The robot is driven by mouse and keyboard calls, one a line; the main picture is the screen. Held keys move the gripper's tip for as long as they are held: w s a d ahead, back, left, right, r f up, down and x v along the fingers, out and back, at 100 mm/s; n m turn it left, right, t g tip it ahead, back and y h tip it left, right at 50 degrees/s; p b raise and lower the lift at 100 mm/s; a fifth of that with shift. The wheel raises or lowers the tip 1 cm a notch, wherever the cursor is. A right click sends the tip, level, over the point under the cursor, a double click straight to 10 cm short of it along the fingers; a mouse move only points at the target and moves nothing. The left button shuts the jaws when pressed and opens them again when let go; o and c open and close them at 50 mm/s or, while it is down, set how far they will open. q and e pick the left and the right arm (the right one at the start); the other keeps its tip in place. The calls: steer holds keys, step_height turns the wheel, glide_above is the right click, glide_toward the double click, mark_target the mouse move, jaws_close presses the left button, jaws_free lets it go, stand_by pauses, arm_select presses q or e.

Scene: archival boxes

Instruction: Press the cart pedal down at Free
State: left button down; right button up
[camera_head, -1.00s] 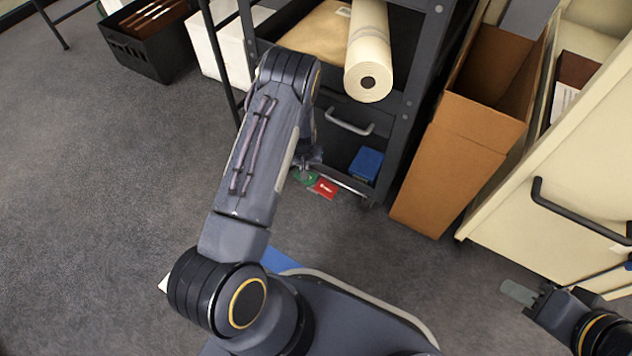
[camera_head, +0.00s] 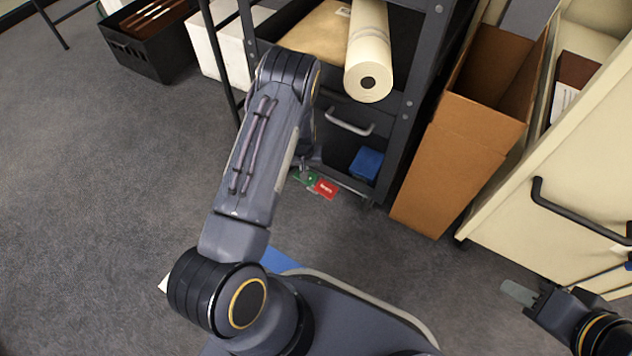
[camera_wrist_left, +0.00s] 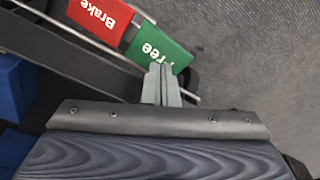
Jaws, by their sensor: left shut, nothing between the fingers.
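The cart (camera_head: 410,105) is a dark metal frame with a two-part pedal low at its front. The green Free half (camera_head: 303,177) is partly covered by my left gripper in the head view. The red Brake half (camera_head: 326,189) lies to its right. In the left wrist view my left gripper (camera_wrist_left: 163,80) is shut and empty, its fingertips over the lower edge of the green Free plate (camera_wrist_left: 155,45); they look touching or very close. The red Brake plate (camera_wrist_left: 100,18) is beside it. My right gripper (camera_head: 519,292) is at lower right, away from the cart; its finger gap is not visible.
A paper roll (camera_head: 368,50) sticks out from the cart's shelf. A blue box (camera_head: 367,163) sits on its bottom level. A tall brown cardboard box (camera_head: 450,165) and a cream cabinet (camera_head: 540,215) stand to the right. The carpet (camera_head: 100,220) at left is open.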

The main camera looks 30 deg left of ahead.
arm_select(q)
steer(key=shift+f+b, duration=1)
steer(key=shift+f, duration=0.25)
stand_by(0.8)
steer(key=shift+r+p, duration=2.45)
steer(key=shift+r, duration=1.2)
steer(key=shift+f, duration=0.1)
